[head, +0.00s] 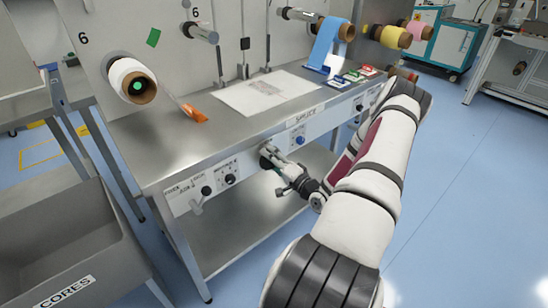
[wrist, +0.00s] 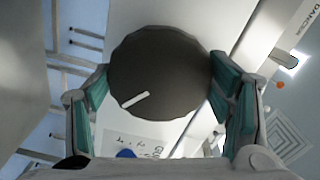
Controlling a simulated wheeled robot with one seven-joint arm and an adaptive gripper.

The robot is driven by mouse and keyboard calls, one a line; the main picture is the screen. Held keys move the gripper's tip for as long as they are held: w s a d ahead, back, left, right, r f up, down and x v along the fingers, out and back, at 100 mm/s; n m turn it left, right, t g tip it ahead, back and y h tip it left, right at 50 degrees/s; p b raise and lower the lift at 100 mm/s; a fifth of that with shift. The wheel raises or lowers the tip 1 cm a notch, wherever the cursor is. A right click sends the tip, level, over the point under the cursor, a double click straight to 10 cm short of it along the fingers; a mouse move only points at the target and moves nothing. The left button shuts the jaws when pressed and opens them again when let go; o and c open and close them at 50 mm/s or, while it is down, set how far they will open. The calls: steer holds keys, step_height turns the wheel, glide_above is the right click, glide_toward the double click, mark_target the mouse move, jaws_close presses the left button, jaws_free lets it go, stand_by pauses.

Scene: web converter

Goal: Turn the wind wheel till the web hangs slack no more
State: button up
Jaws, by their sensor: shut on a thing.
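A dark round knob (wrist: 165,60) with a white pointer line fills the middle of the wrist view; I take it to be the wind wheel. My gripper (wrist: 160,88) is shut on it, one teal pad at each side. In the head view my gripper (head: 274,160) is at the front panel (head: 250,165) of the steel bench, and it mostly hides the knob. A blue web (head: 325,42) comes down from a roll (head: 346,32) at the back of the bench. I cannot tell how taut it is.
Other small knobs (head: 231,179) sit along the panel. A white roll (head: 132,82) with a green-marked core is at the left, above an orange-handled tool (head: 194,113). A grey cores bin (head: 70,250) stands at the front left. The blue floor (head: 450,180) at the right is clear.

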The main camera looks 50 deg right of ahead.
steer(key=shift+m+p, duration=0.5)
steer(key=shift+m, duration=0.5)
steer(key=o, duration=1.2)
steer(key=shift+c, duration=0.2)
steer(key=v, duration=1.2)
